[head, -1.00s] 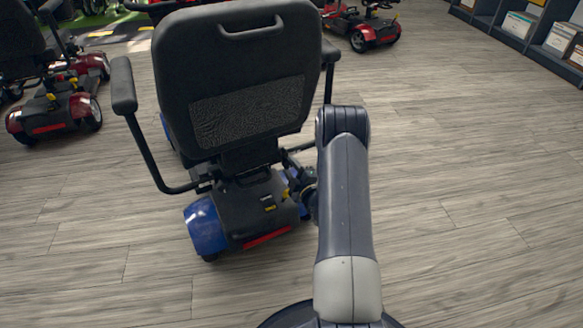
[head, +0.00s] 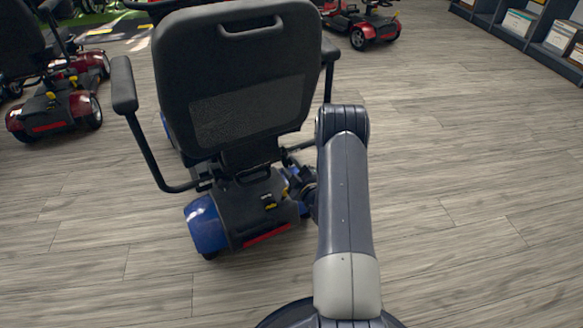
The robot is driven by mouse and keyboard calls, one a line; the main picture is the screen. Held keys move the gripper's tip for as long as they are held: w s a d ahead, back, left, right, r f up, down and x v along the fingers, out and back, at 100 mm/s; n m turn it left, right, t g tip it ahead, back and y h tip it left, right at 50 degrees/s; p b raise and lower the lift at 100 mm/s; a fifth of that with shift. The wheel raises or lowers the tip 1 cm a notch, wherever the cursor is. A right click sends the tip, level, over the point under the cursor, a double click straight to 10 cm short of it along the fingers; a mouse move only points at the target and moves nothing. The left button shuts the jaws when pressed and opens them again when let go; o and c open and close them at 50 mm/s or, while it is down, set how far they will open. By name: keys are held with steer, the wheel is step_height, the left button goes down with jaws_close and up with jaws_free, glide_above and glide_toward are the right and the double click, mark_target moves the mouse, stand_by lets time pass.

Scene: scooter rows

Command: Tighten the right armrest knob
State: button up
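The scooter (head: 208,228) with blue side panels stands in front of me, its black seat back (head: 240,75) towards me. The right armrest (head: 329,70) shows beside the seat back, and its post runs down behind my arm. I cannot make out the right armrest knob; the area under the seat's right side is crowded with dark parts. My arm (head: 346,200) rises in front and bends down beyond its elbow. The end of my arm, with my gripper (head: 299,180), is close to the right armrest bracket, mostly hidden and too small to read. I cannot tell whether it touches anything.
The left armrest (head: 123,85) juts out at the seat's left. A red scooter (head: 55,105) stands at the left and another red scooter (head: 362,28) at the back. Shelves (head: 520,25) with boxes line the back right. The wooden floor (head: 470,170) at the right is clear.

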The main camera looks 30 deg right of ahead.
steer(key=o, duration=0.4)
steer(key=shift+s, duration=0.1)
steer(key=s+p, duration=0.2)
steer(key=s, duration=0.8)
steer(key=shift+s+p, duration=0.3)
steer(key=shift+s, duration=0.05)
steer(key=shift+d, duration=0.1)
steer(key=w+b, duration=0.2)
steer(key=w, duration=0.9)
steer(key=shift+b, duration=0.35)
steer(key=shift+s, duration=0.1)
